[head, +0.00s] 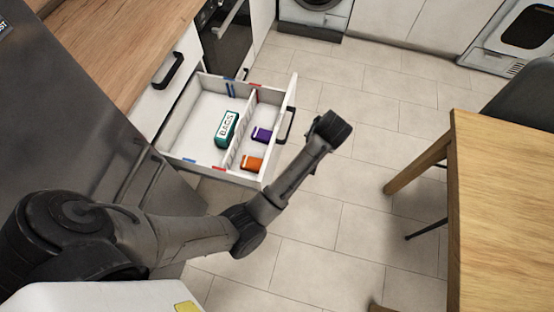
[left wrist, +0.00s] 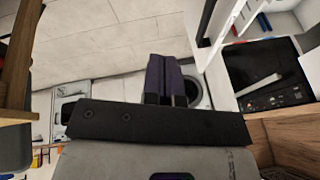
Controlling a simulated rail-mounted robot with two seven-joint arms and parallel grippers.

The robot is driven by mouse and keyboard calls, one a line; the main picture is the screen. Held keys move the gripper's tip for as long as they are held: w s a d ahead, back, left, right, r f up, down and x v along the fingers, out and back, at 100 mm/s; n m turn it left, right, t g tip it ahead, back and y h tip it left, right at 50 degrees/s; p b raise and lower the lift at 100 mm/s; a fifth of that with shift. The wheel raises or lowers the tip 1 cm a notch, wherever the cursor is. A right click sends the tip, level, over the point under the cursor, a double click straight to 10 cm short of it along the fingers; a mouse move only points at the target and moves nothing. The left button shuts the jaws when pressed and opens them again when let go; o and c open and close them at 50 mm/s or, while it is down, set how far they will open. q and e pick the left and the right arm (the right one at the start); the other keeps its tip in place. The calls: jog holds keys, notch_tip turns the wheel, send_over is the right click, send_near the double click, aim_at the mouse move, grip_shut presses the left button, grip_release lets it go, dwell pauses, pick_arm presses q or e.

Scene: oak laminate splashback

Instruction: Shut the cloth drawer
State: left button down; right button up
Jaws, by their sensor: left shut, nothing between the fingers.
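The white drawer (head: 208,76) is pulled well out from the cabinet under the oak counter. Inside lie a green and white box marked BAGS (head: 227,129), a purple item (head: 261,135) and an orange item (head: 252,163), with a divider between the box and the other two. The drawer's front panel (head: 278,139) has a dark bar handle. My left gripper (head: 333,128) is out in front of that panel, apart from it; its fingers are hard to make out in the head view. In the left wrist view the fingers (left wrist: 165,78) are together and empty. My right gripper is not in view.
A wooden table (head: 505,200) and dark chair (head: 520,98) stand at the right. The tiled floor between table and drawer is clear.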

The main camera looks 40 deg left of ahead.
pick_arm(q)
notch_tip(320, 180, down, 3)
jog(key=n+g+y, duration=0.1)
jog(key=g+y, duration=0.1)
jog(key=g, duration=0.1)
jog(key=n+g+y, duration=0.2)
jog(key=g+y, duration=0.1)
jog(key=g, duration=0.2)
send_near(270, 160)
jog(key=b+x, duration=0.3)
jog(key=x, duration=0.2)
jog(key=shift+s+f, duration=0.1)
jog(key=shift+s, duration=0.2)
jog(key=shift+s+a, duration=0.2)
jog(key=shift+a, duration=0.2)
jog(key=shift+a, duration=0.1)
